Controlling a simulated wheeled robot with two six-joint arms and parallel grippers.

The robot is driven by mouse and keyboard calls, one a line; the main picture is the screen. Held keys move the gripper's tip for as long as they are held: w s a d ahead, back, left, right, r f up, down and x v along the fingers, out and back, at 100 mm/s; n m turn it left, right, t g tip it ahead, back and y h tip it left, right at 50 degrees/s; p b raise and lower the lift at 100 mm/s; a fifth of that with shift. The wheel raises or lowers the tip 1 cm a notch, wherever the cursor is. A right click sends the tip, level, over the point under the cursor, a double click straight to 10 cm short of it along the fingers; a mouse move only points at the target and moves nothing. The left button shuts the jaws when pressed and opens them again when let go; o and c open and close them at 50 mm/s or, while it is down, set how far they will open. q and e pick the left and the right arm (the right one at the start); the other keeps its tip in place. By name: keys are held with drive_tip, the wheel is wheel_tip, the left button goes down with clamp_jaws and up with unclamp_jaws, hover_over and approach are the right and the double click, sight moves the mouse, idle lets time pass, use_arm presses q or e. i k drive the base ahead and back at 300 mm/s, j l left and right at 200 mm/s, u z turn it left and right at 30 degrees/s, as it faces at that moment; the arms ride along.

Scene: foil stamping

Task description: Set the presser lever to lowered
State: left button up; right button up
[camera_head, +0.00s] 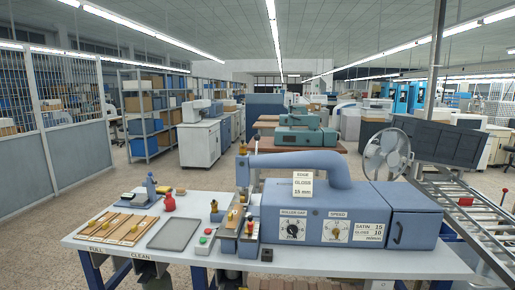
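The blue stamping machine (345,212) stands on the right half of the white table (330,262). Its curved arm (310,162) reaches left to an upright head (242,175). The front has a ROLLER GAP dial (293,229) and a SPEED dial (336,231). Neither of my grippers is in view.
Wooden strips (118,226) lie at the table's left, beside a grey tray (175,234). The table's front right is clear.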

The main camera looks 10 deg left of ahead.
sight(256, 137)
drive_tip(key=i+j, duration=0.15)
drive_tip(key=j, duration=0.2)
drive_tip(key=i+j+z, duration=0.1)
drive_tip(key=j, duration=0.3)
drive_tip(key=i+j, duration=0.2)
drive_tip(key=j, duration=0.15)
drive_tip(key=i+z, duration=0.05)
